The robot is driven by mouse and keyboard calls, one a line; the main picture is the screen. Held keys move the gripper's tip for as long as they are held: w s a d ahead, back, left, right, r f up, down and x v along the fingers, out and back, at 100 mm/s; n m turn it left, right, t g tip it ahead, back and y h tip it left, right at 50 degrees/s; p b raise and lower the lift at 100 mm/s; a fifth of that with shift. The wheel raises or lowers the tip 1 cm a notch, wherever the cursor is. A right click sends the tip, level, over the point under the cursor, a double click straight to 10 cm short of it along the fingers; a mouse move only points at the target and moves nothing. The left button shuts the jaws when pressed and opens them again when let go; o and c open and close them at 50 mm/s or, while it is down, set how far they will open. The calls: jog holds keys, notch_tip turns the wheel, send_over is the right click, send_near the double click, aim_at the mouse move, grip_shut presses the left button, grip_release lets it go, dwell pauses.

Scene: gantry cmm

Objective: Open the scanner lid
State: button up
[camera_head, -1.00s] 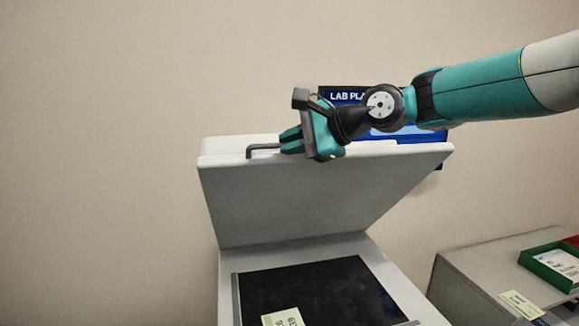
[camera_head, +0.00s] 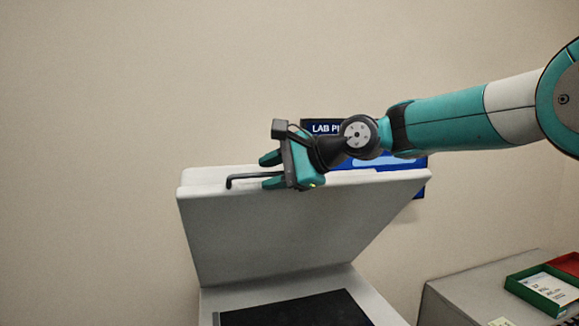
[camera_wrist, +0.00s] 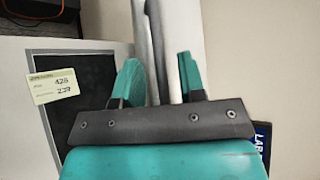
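The scanner lid (camera_head: 290,225) is a pale grey panel. It stands raised at a steep angle above the scanner bed, with the dark glass (camera_head: 290,310) uncovered. A dark bar handle (camera_head: 245,179) sticks up along the lid's top edge. My gripper (camera_head: 268,170) is at that edge, at the right part of the handle, with its two teal fingers spread apart. In the wrist view my gripper (camera_wrist: 160,80) shows a gap between the fingers, with the pale lid edge (camera_wrist: 180,35) seen between and beyond them. Whether a finger touches the handle is unclear.
A blue lab sign (camera_head: 415,165) hangs on the wall behind the lid. A grey cabinet (camera_head: 450,295) at lower right carries a green tray (camera_head: 515,288) and a red tray (camera_head: 570,265). A yellow label (camera_wrist: 52,87) lies by the glass. The wall area at left is clear.

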jog(key=b+v, duration=0.5)
jog(key=v, duration=1.2)
jog(key=shift+s+d, duration=0.1)
jog(key=s+f+n+g+h+b, duration=0.1)
jog(key=s+f+n+b, duration=0.25)
jog(key=f, duration=0.45)
jog(key=s+a+f+n+h+b, duration=0.1)
jog(key=s+f+n+h+b, duration=0.15)
jog(key=s+f, duration=0.4)
jog(key=s+f+n+g+h+b, duration=0.1)
jog(key=s+f+n+b, duration=0.25)
jog(key=f, duration=0.55)
jog(key=s+d+f+n+g+h+b, duration=0.1)
jog(key=s+d+f+n+h+b, duration=0.1)
jog(key=s+f, duration=0.5)
jog(key=s+d+f+n+g+h+b, duration=0.1)
jog(key=s+f+n, duration=0.4)
jog(key=f, duration=0.5)
jog(key=s+d+g+b, duration=0.1)
jog(key=s+d, duration=0.1)
jog(key=shift+d+f+h+b, duration=0.3)
jog(key=shift+h+b, duration=0.05)
